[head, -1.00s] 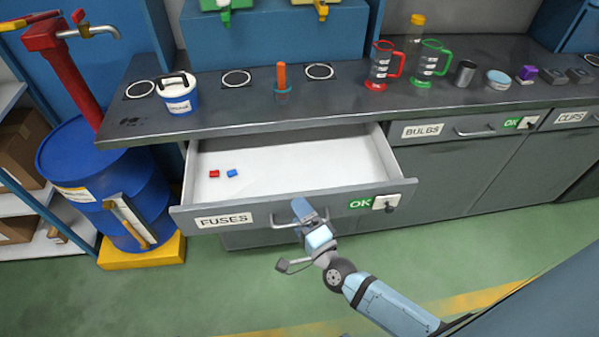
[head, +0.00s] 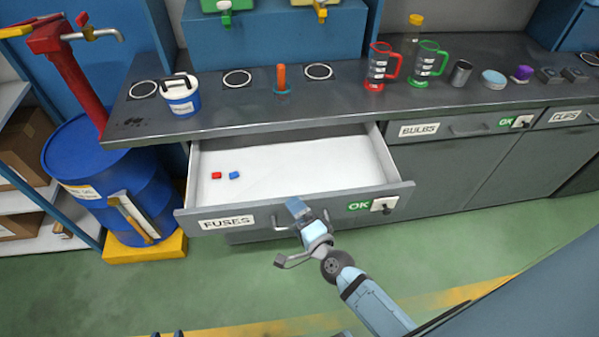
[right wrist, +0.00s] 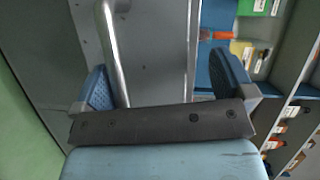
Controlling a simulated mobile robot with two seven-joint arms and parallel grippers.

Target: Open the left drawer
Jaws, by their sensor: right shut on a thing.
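The left drawer (head: 224,223), labelled FUSES, is pulled well out of the grey cabinet, its white inside showing. A red block and a blue block (head: 234,175) lie inside at the left. My right gripper (head: 298,214) is at the bar handle (head: 281,222) on the drawer front and is shut on it. In the right wrist view the metal handle (right wrist: 113,45) passes between the fingers, close to the left one. Two small dark tips at the head view's bottom edge may be my left gripper (head: 165,335); its jaw state cannot be made out.
A blue barrel (head: 100,170) on a yellow base stands left of the drawer. The BULBS drawer (head: 440,130) at the right is shut. The counter (head: 220,112) above holds a bucket (head: 180,97), jugs and cups. Green floor (head: 240,290) in front is clear.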

